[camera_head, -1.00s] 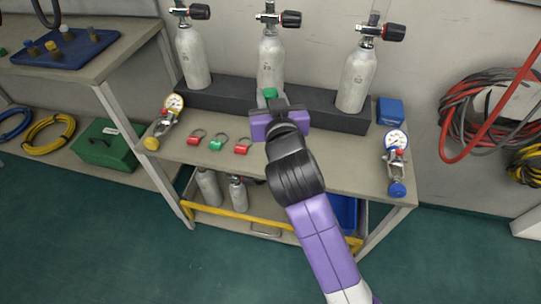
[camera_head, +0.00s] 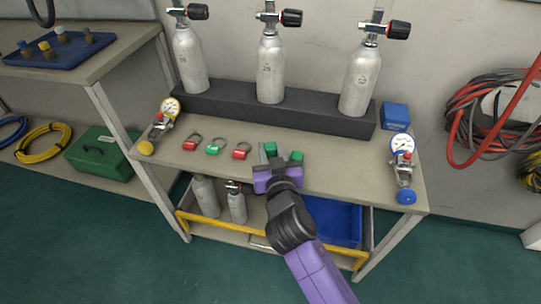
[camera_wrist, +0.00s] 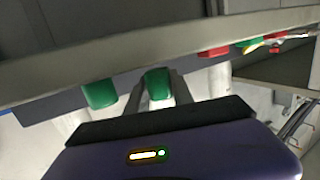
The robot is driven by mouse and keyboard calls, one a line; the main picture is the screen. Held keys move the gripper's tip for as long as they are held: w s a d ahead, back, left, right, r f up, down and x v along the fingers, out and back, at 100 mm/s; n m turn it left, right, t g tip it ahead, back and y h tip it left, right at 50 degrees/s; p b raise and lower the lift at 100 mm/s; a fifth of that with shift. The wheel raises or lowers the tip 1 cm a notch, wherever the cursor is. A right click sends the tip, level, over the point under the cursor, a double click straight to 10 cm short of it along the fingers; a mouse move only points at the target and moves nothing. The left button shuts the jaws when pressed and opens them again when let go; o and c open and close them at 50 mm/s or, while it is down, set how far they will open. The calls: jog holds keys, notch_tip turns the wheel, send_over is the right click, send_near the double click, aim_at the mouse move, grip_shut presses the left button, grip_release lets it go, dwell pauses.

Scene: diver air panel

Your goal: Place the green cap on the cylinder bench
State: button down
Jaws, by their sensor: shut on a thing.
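My gripper (camera_head: 271,158) is shut on a green cap (camera_head: 270,148), near the front part of the cylinder bench (camera_head: 340,160). In the wrist view the cap (camera_wrist: 158,84) sits between the two fingers (camera_wrist: 157,92). Whether the cap touches the bench top I cannot tell. A second green cap-like piece (camera_head: 296,157) is just right of my gripper on the bench; in the wrist view it shows left of the fingers (camera_wrist: 100,93).
Three grey cylinders (camera_head: 270,70) stand in a dark rack (camera_head: 225,103) along the back. Red and green tags (camera_head: 213,146) lie left of my gripper. Gauges (camera_head: 170,108) and (camera_head: 402,145) stand at both ends. A blue box (camera_head: 395,116) is at back right.

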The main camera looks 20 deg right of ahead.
jog(key=shift+f, duration=0.7)
jog(key=shift+f, duration=0.1)
jog(key=shift+f+b, duration=0.15)
jog(key=shift+b, duration=0.15)
jog(key=c, duration=1.4)
grip_release()
jog(key=shift+r, duration=0.2)
jog(key=shift+s+r+p, duration=0.1)
jog(key=shift+s+p, duration=0.1)
jog(key=shift+p, duration=0.15)
jog(key=v, duration=1.1)
jog(key=shift+s+a, duration=0.2)
jog(key=shift+s, duration=0.1)
